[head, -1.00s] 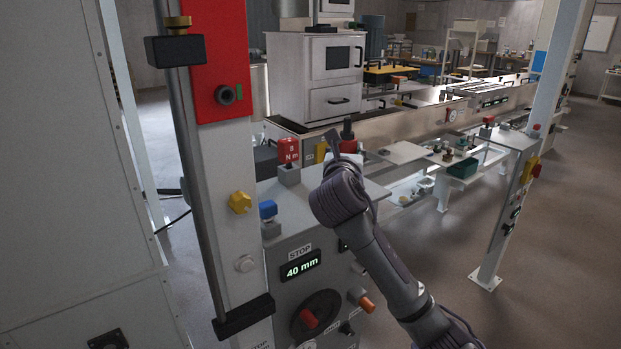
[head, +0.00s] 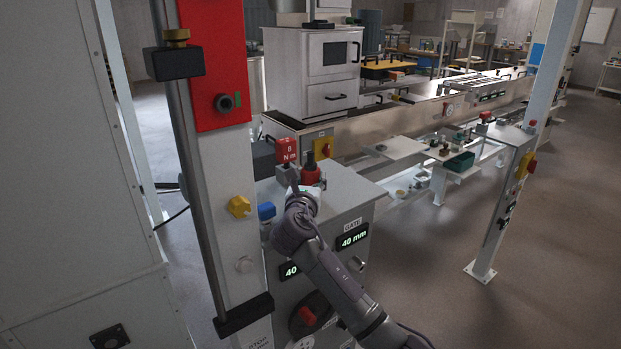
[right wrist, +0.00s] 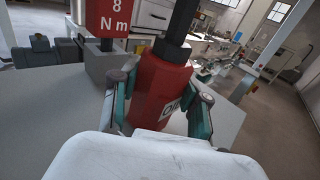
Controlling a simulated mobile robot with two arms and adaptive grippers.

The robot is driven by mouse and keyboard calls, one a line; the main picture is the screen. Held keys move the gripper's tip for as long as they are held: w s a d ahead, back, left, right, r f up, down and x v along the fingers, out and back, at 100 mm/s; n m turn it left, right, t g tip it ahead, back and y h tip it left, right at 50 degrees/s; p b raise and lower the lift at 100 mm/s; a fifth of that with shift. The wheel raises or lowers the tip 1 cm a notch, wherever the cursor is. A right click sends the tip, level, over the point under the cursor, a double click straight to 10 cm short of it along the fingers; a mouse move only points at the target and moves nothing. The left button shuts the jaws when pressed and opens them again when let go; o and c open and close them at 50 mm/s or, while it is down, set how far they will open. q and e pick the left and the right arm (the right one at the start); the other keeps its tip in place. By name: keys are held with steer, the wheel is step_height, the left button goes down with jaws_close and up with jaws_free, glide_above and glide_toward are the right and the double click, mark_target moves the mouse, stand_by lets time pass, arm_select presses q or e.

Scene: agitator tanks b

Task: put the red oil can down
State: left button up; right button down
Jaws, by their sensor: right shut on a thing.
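The red oil can (head: 311,173) has a dark spout and is held by my right gripper (head: 303,190) over the grey cabinet top (head: 350,189). In the right wrist view the oil can (right wrist: 160,90) looks upright between the two teal fingers of my right gripper (right wrist: 160,98), which is shut on it. Part of its label shows. My gripper hides its lower part in both views, so I cannot tell whether its base touches the cabinet top. My left gripper is not in view.
A red "8 N m" block (head: 287,150) on a grey base stands just left of the can. A yellow panel with a red knob (head: 323,148) is behind it. A blue knob (head: 267,211) and a white post (head: 232,190) are at the left. The cabinet top right of the can is clear.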

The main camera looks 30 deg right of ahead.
mark_target(310, 183)
steer(key=c, duration=0.6)
jaws_free()
steer(key=shift+f, duration=0.1)
steer(key=shift+s+a, duration=0.2)
steer(key=b+v, duration=0.2)
steer(key=v, duration=0.5)
